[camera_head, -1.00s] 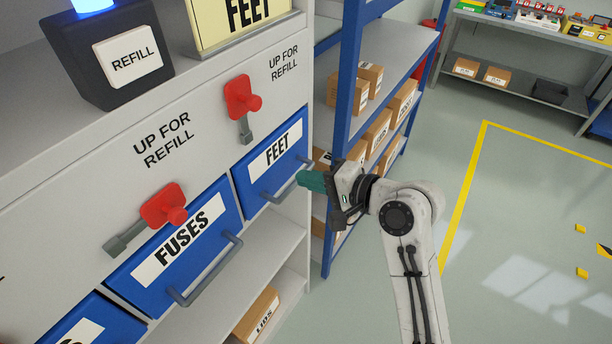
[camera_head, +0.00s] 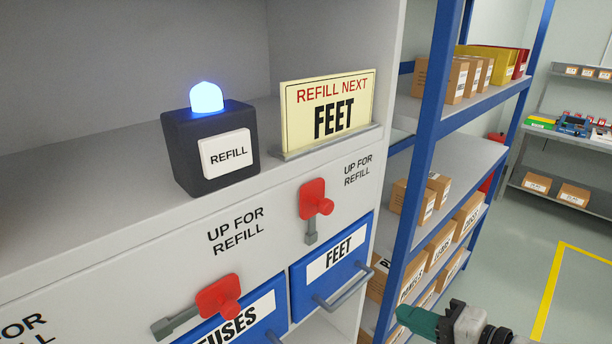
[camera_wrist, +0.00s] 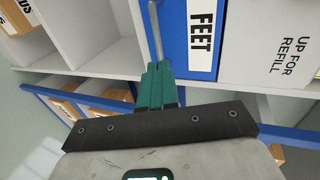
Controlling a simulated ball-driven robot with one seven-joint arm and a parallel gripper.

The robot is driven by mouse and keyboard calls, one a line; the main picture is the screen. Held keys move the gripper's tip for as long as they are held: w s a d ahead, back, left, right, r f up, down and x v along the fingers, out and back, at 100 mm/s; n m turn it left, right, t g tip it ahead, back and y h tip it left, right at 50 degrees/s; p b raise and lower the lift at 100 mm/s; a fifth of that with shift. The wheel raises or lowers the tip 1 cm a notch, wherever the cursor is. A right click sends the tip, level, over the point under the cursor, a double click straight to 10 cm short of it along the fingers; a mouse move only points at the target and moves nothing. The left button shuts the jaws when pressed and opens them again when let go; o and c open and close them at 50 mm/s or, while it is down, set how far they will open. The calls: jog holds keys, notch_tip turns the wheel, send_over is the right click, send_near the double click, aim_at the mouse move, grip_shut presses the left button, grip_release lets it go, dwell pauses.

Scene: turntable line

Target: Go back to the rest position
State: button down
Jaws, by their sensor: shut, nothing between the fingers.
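My gripper (camera_head: 402,316) is at the bottom right of the head view, its green fingers together and empty. It is right of the blue FEET drawer (camera_head: 334,270), near its grey handle. In the wrist view the closed fingers (camera_wrist: 158,70) point towards the FEET drawer (camera_wrist: 198,40) and its handle; I cannot tell how large the gap is. The drawer appears shut. A red lever (camera_head: 315,198) with a grey arm hanging down sits above the FEET drawer. A second red lever (camera_head: 220,297), its grey arm pointing left, sits above the FUSES drawer (camera_head: 244,322).
A black REFILL box (camera_head: 213,151) with a lit blue lamp and a REFILL NEXT FEET sign (camera_head: 328,108) stand on the cabinet ledge. A blue-framed shelf (camera_head: 434,130) with cartons stands close behind my gripper. Open floor (camera_head: 590,290) lies to the right.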

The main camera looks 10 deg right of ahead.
jog(key=s+d+f+n+g+h, duration=0.1)
jog(key=s+f+n+g+h, duration=0.15)
jog(key=s+f, duration=0.45)
jog(key=s+d+f+n+g+h, duration=0.1)
jog(key=s+f+n+g+h, duration=0.3)
jog(key=f, duration=0.6)
jog(key=s+d+f+n+g+h, duration=0.1)
jog(key=s+d+f+g, duration=0.1)
jog(key=s, duration=0.5)
jog(key=s+d+f+n+g+h, duration=0.1)
jog(key=s+f+n+g, duration=0.1)
jog(key=s+f, duration=0.2)
jog(key=s, duration=0.3)
jog(key=shift+d, duration=0.4)
jog(key=shift+w+f+n, duration=0.1)
jog(key=shift+n, duration=0.15)
